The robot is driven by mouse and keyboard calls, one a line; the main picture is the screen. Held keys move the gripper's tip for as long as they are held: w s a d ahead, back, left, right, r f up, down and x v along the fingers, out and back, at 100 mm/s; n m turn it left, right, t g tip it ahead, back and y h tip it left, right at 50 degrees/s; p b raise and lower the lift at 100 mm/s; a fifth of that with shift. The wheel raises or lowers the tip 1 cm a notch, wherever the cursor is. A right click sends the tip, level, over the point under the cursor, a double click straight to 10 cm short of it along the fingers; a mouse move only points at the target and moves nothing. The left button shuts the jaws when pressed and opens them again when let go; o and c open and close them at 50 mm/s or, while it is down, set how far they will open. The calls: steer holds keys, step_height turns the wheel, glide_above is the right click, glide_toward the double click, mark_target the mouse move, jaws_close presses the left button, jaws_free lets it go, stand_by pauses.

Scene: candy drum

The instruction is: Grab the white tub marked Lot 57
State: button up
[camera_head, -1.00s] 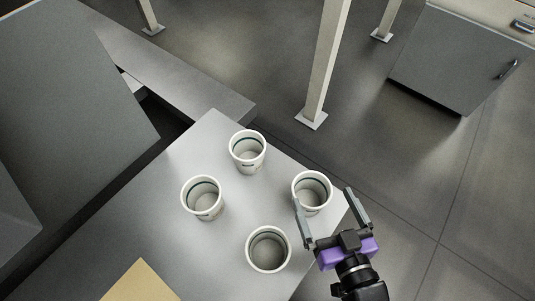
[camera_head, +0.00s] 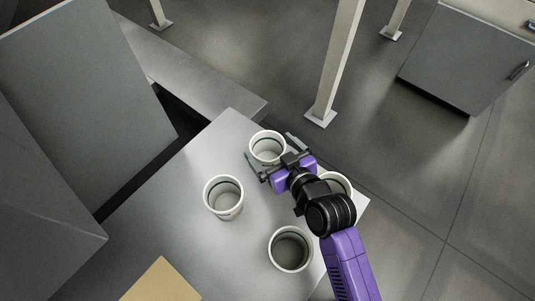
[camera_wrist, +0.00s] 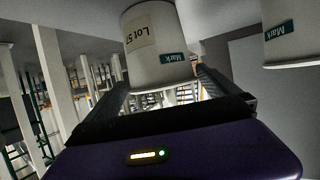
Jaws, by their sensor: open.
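Several white tubs with dark bands inside their rims stand on the grey table. My gripper (camera_head: 269,147) is open at the far tub (camera_head: 266,143), with one finger on each side of it. In the wrist view this tub (camera_wrist: 155,68) is between and beyond the open fingers (camera_wrist: 163,84). Another tub (camera_wrist: 290,35) shows at the wrist view's right edge, with only "Mark" readable.
On the table (camera_head: 185,225) stand a left tub (camera_head: 223,197), a front tub (camera_head: 290,248) and a right tub (camera_head: 340,182) partly hidden by my arm. A tan board (camera_head: 162,280) lies at the near edge. A pale post (camera_head: 335,60) stands behind the table.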

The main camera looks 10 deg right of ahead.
mark_target(261, 139)
steer(key=x, duration=0.5)
steer(key=shift+s+a+f+p, duration=0.1)
steer(key=shift+s+p, duration=0.05)
steer(key=shift+p, duration=0.15)
steer(key=c, duration=1.3)
steer(key=shift+c, duration=0.2)
